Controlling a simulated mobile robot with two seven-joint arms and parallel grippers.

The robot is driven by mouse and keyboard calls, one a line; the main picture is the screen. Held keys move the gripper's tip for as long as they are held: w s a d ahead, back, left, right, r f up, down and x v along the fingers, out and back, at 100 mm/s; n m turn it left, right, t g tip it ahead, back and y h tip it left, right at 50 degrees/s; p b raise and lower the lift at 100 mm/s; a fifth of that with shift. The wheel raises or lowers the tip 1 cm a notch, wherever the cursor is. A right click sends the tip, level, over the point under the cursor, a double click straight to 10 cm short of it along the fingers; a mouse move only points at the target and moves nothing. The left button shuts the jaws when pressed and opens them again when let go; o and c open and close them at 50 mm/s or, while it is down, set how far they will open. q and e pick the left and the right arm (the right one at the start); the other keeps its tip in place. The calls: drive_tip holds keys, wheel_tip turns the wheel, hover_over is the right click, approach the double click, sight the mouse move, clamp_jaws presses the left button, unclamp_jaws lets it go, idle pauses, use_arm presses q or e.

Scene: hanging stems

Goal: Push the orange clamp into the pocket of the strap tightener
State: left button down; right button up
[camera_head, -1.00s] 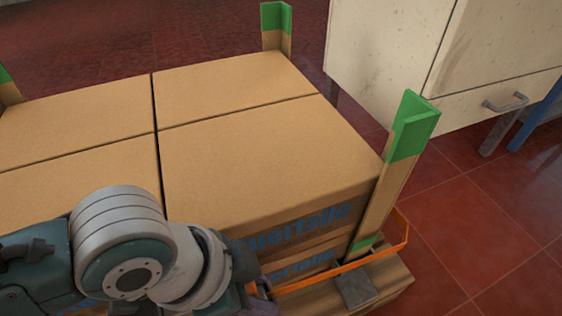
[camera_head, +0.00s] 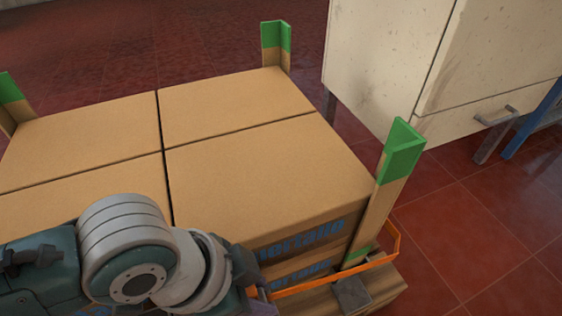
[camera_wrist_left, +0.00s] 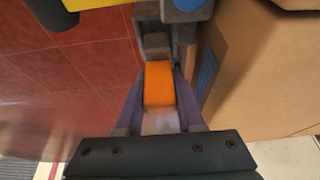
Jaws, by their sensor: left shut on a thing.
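In the left wrist view the orange clamp (camera_wrist_left: 159,84) sits between the two purple fingers of my left gripper (camera_wrist_left: 160,78), which is shut on it. The grey strap tightener (camera_wrist_left: 157,42) lies straight ahead of the clamp's far end. The clamp's far end is at or very near its opening; I cannot tell whether it has entered the pocket. In the head view my left gripper (camera_head: 262,300) is at the bottom, low beside the front of the box stack, and the clamp is hidden there. My right gripper is not in view.
An orange strap (camera_head: 335,277) runs around the stack, past a green-topped corner post (camera_head: 400,150). A grey block (camera_head: 351,291) lies by the post's foot. Cardboard boxes (camera_head: 265,165) stand close beside my left arm. A cream cabinet (camera_head: 385,75) stands behind; red floor is open at right.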

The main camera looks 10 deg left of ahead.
use_arm(q)
drive_tip(key=shift+f, duration=0.1)
idle(0.6)
drive_tip(key=shift+f+b, duration=1.4)
drive_tip(key=shift+f, duration=0.3)
drive_tip(key=shift+r+p, duration=1.85)
drive_tip(key=shift+p, duration=0.3)
drive_tip(key=shift+f, duration=0.2)
drive_tip(key=shift+f+b, duration=1.45)
drive_tip(key=shift+f, duration=0.2)
drive_tip(key=shift+s+a+f, duration=0.1)
drive_tip(key=shift+a+f, duration=0.05)
